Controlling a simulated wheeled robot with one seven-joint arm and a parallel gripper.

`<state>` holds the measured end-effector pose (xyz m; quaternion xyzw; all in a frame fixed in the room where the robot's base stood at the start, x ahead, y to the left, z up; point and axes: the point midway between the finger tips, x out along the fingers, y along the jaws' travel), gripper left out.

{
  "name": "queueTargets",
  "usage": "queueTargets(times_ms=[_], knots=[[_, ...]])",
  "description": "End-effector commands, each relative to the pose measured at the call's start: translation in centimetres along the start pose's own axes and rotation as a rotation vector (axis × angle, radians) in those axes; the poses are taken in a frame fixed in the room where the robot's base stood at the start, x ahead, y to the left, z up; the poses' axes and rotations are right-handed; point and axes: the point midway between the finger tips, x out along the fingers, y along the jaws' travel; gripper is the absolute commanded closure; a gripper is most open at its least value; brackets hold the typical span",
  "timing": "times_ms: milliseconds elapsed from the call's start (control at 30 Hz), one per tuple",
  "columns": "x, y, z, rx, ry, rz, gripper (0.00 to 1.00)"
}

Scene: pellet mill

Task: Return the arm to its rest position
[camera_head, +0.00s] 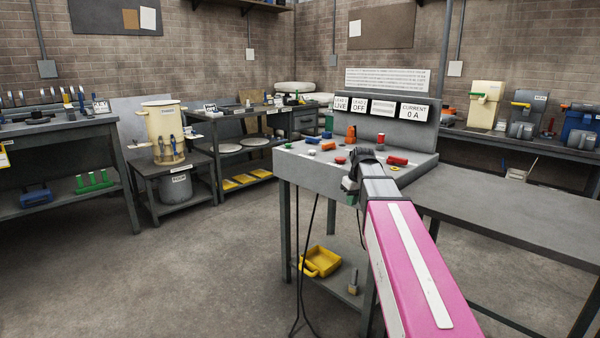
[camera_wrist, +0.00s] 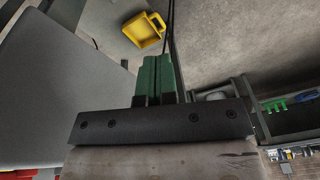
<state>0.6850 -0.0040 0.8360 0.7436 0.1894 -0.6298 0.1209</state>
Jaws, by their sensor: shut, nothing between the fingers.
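My pink arm reaches forward from the lower right in the head view, towards the front of the grey control desk (camera_head: 310,175). My gripper (camera_head: 350,190) is at the near edge of the desk and mostly hidden behind my own wrist. In the wrist view, the green fingers of my gripper (camera_wrist: 157,75) lie together, shut, with nothing between them. They point past the desk's side towards the floor and the lower shelf.
The desk top carries an orange knob (camera_head: 351,134), a red block (camera_head: 397,160) and other small coloured parts. A yellow tray (camera_head: 320,262) sits on its lower shelf, with black cables hanging beside. A grey table (camera_head: 500,205) stands right. Floor at left is clear.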

Motion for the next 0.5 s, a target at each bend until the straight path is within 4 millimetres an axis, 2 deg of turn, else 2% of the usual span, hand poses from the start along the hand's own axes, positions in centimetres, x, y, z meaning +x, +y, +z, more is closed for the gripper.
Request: queueTargets(times_ms=[33, 200, 500], knots=[[2.0, -0.6, 1.7, 0.026, -0.015, 0.001, 1.0], [7.6, -1.9, 5.7, 0.12, -0.048, 0.016, 1.0], [16.0, -4.5, 13.6, 0.276, -0.103, 0.05, 1.0]])
